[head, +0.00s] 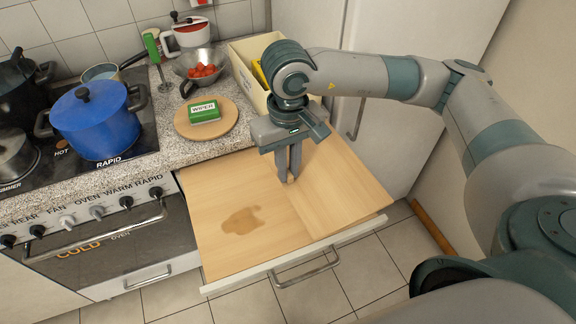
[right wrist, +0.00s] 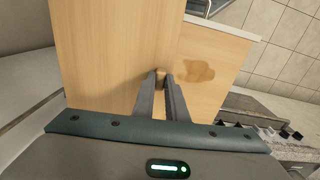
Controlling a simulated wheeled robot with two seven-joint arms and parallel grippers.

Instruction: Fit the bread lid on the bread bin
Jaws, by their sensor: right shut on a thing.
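The pulled-out drawer (head: 229,282), which I take for the bread bin, stands below the worktop with a white front. A plain pale wooden board (head: 340,185), which I take for the bread lid, lies over its right part, slightly askew. It also shows in the right wrist view (right wrist: 110,45). A stained wooden panel (head: 215,195) fills the drawer's left part. My right gripper (head: 290,178) points down, shut on a small wooden knob (right wrist: 160,73) at the boards' meeting edge. The fingers partly hide the knob. I cannot tell whether the board rests fully flat. My left gripper is not in view.
The oven (head: 120,250) and hob with a blue pot (head: 95,122) are at the left. A round board (head: 180,122) with a green box (head: 204,112), a bowl of red food (head: 201,70) and a cream bin (head: 243,75) stand on the worktop. A cabinet wall is right of the drawer.

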